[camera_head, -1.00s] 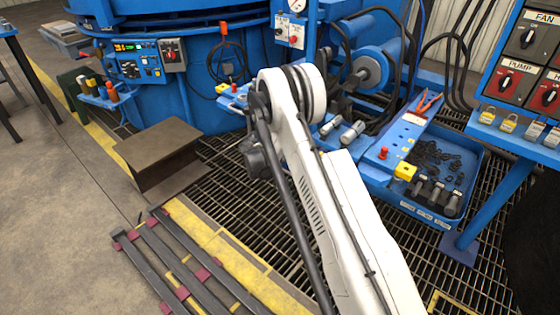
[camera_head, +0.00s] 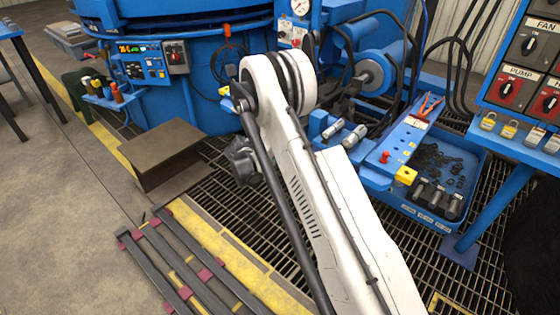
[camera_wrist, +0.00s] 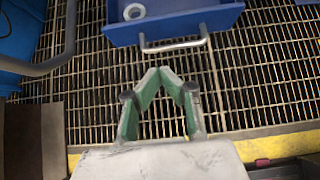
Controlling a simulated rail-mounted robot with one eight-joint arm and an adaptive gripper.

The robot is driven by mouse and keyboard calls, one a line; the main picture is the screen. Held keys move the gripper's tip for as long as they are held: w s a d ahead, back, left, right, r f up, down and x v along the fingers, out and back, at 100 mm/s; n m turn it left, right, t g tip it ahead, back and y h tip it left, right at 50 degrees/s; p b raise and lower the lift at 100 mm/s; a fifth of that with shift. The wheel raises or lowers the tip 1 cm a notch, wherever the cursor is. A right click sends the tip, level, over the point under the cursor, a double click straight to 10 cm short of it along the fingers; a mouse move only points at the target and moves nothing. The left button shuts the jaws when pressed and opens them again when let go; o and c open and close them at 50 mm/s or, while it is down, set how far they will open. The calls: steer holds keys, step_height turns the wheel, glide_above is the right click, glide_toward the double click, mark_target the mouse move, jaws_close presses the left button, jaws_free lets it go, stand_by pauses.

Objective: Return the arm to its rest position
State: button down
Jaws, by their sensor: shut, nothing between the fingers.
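My gripper (camera_wrist: 162,78) shows in the wrist view with its two green fingers meeting at the tips. It is shut and empty, above the open floor grating. In the head view my white arm reaches up from the bottom right to its raised elbow in the middle. My gripper cannot be made out there.
A blue drawer (camera_wrist: 185,24) with a metal handle (camera_wrist: 175,45) lies ahead of the fingertips. A brown step (camera_head: 165,150), dark bars (camera_head: 165,262), a blue parts tray (camera_head: 472,158) and the switch panel (camera_head: 525,70) surround the grating. The blue furnace (camera_head: 205,85) stands behind.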

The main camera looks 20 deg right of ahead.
steer(key=s+a+r+m+y, duration=0.1)
steer(key=s+a+r+m, duration=0.3)
steer(key=r, duration=0.6)
steer(key=s+a+r+m+t+y, duration=0.1)
steer(key=s+r+m+y, duration=0.15)
steer(key=s+r, duration=0.55)
steer(key=s+a+r+m+y, duration=0.1)
steer(key=s+a+r+m, duration=0.25)
steer(key=r, duration=0.85)
steer(key=s+a+r+m+t+y, duration=0.1)
steer(key=s+a+r+m+y, duration=0.15)
steer(key=s+m, duration=0.75)
steer(key=s+a+r+m+t+y, duration=0.1)
steer(key=s+a+r+m, duration=0.25)
steer(key=s, duration=1.35)
step_height(320, 180, up, 15)
steer(key=p, duration=1.5)
steer(key=shift+s+d+f+p, duration=0.15)
steer(key=shift+p, duration=0.2)
steer(key=shift+n, duration=0.25)
